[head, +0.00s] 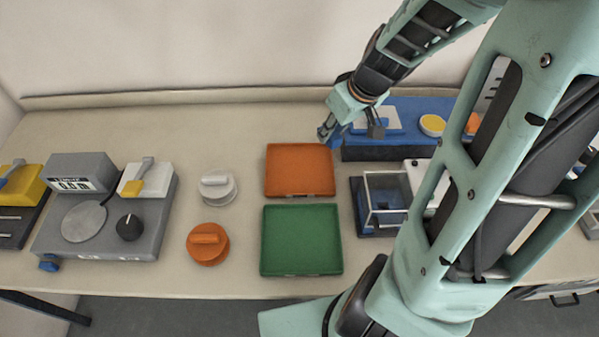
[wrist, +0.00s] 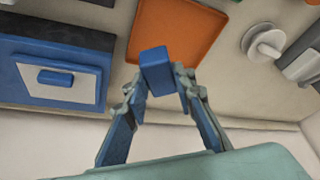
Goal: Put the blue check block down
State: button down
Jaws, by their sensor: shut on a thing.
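My gripper (head: 327,132) is shut on the blue check block (wrist: 157,68), whose blue end sticks out past the fingertips in the wrist view. My gripper also shows in the wrist view (wrist: 161,84), one finger on each side of the block. In the head view the gripper hangs just beyond the back right corner of the orange tray (head: 299,170), and the block is mostly too small to make out there. The orange tray also shows in the wrist view (wrist: 180,25), past the block, and its visible floor is empty. Whether the block touches anything below is not clear.
A green tray (head: 301,240) lies empty in front of the orange one. A blue fixture (head: 385,151) with a yellow disc (head: 432,125) stands to the right, close to the gripper. A white knobbed weight (head: 217,187) and an orange one (head: 207,244) are left. The back left bench is clear.

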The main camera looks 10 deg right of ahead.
jog(key=s+d+f+n+g+y+b, duration=0.25)
jog(key=d+f+n+b, duration=0.35)
jog(key=n, duration=0.5)
jog(key=shift+g, duration=0.35)
jog(key=w+a+f, duration=0.1)
jog(key=a+f, duration=0.1)
jog(key=a, duration=0.1)
jog(key=w+a+f, duration=0.2)
jog(key=a, duration=0.2)
jog(key=w+a+f, duration=0.2)
jog(key=a, duration=0.2)
jog(key=shift+f, duration=0.25)
jog(key=shift+w+a+f, duration=0.3)
jog(key=shift+a+f, duration=0.2)
jog(key=shift+f, duration=0.2)
jog(key=shift+a+f, duration=0.15)
jog(key=shift+f, duration=1.55)
